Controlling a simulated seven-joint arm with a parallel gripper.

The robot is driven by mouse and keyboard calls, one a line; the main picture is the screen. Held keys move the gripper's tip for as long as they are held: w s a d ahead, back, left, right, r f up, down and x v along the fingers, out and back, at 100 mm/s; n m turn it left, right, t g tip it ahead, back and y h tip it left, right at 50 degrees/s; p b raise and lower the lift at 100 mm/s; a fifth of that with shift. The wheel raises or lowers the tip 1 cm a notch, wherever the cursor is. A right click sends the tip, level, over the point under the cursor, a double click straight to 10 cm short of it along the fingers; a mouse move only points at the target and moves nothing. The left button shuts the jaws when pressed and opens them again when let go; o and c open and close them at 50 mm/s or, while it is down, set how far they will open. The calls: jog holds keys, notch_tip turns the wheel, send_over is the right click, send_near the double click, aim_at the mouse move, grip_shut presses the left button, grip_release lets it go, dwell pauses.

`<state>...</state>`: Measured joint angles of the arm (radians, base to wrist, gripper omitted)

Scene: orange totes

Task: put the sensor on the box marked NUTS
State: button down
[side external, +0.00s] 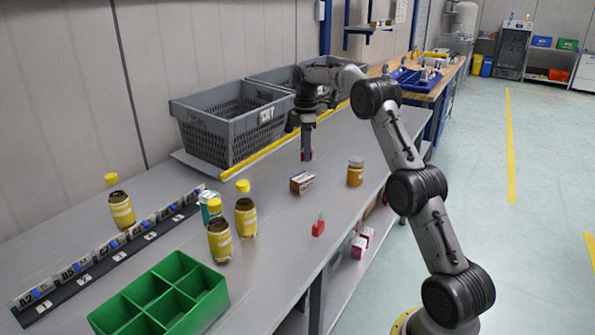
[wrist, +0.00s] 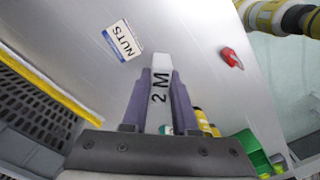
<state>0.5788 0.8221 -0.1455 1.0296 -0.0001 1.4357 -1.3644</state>
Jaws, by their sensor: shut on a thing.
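The box marked NUTS (side external: 302,183) lies on the grey bench below my gripper (side external: 306,150). My gripper (wrist: 160,80) is shut on a light grey block marked "2 M" (wrist: 160,92), which seems to be the sensor. Most of its sides are hidden by the fingers. In the side view a small red part shows at the fingertips. The held block is in the air, apart from the box.
A small red object (side external: 318,226) lies near the bench's front edge. A jar (side external: 355,172) stands right of the box. Yellow-capped bottles (side external: 246,212), a green divided tray (side external: 160,300) and a labelled rail (side external: 105,255) are at the left. Grey crates (side external: 222,130) stand behind.

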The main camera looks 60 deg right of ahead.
send_over(297, 180)
notch_tip(297, 180, down, 6)
jog(key=shift+s+f, duration=0.1)
jog(key=shift+f, duration=1.55)
jog(key=shift+f, duration=0.1)
jog(key=c, duration=0.7)
grip_release()
